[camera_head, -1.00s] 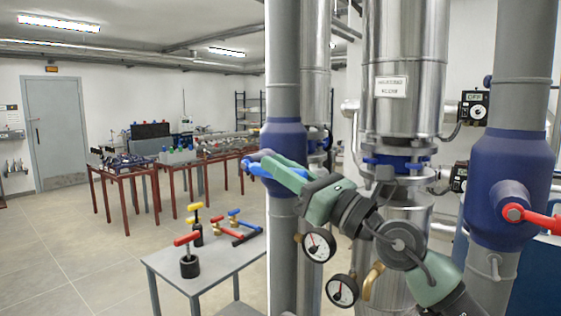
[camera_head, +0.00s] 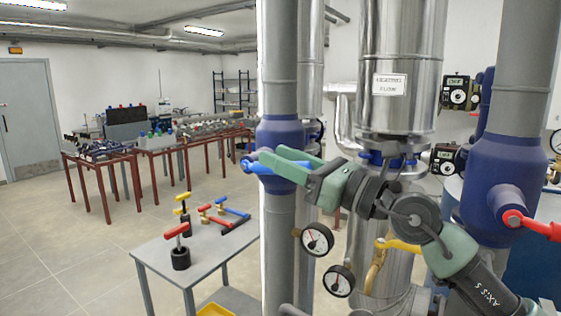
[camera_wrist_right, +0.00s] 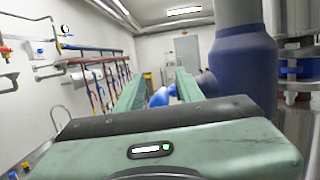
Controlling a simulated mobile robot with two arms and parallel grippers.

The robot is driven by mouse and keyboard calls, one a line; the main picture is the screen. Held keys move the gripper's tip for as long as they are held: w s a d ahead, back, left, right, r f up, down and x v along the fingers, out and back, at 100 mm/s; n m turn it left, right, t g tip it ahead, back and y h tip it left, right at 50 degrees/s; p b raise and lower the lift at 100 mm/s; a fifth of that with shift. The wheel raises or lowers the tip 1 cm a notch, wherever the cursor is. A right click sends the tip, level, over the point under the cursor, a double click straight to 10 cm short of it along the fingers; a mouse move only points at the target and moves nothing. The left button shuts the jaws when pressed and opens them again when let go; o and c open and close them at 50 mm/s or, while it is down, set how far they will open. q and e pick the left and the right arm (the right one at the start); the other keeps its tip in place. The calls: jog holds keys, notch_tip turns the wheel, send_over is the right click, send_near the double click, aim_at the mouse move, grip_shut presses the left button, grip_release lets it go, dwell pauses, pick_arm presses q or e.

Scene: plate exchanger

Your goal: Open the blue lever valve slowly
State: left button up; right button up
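The blue lever (camera_head: 249,167) projects to the left from the dark blue valve body (camera_head: 278,132) on a grey vertical pipe. My right gripper (camera_head: 262,158) comes in from the right at the lever. Its green fingers partly hide the lever in the head view. In the right wrist view, the two fingers (camera_wrist_right: 160,88) stand apart, with the blue lever (camera_wrist_right: 160,97) showing in the gap between them. I cannot tell whether either finger touches it. My left gripper is not in view.
A red lever (camera_head: 533,224) sits on another blue valve body at the right. Two gauges (camera_head: 317,240) are below my right arm. A grey table (camera_head: 214,262) with loose valves stands at the lower left. Open floor lies at the left.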

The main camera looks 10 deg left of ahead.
jog(key=shift+f, duration=0.2)
jog(key=shift+d+f, duration=0.1)
jog(key=b+v, duration=0.3)
jog(key=v, duration=0.4)
jog(key=shift+d, duration=0.2)
jog(key=shift+s, duration=0.15)
